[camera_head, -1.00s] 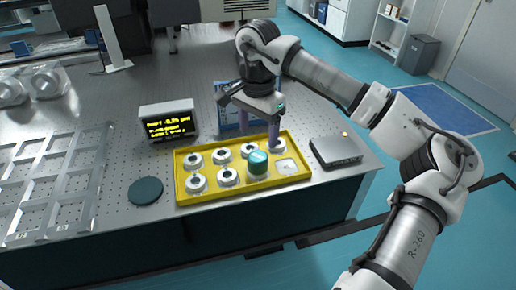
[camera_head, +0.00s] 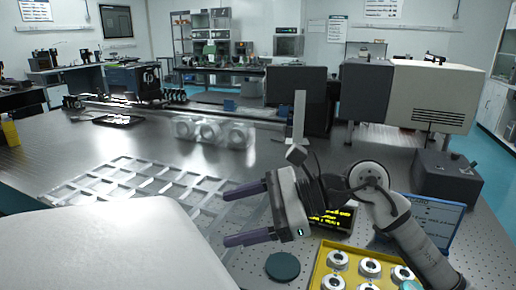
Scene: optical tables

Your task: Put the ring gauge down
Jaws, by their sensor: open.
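My gripper (camera_head: 232,213) is open and empty, with its two purple fingers apart and pointing left above the table. The yellow tray (camera_head: 317,266) is at the bottom edge of the view, partly cut off. White ring gauges sit in it, such as one at the back left (camera_head: 338,258) and one beside it (camera_head: 369,267). I cannot tell which ring the task means. A teal-topped piece (camera_head: 410,286) shows at the bottom edge. My gripper is left of the tray and apart from it. My arm hides part of the tray's right side.
A dark round disc (camera_head: 283,266) lies left of the tray. A display with yellow text (camera_head: 331,219) and a blue-edged panel (camera_head: 440,213) stand behind it.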

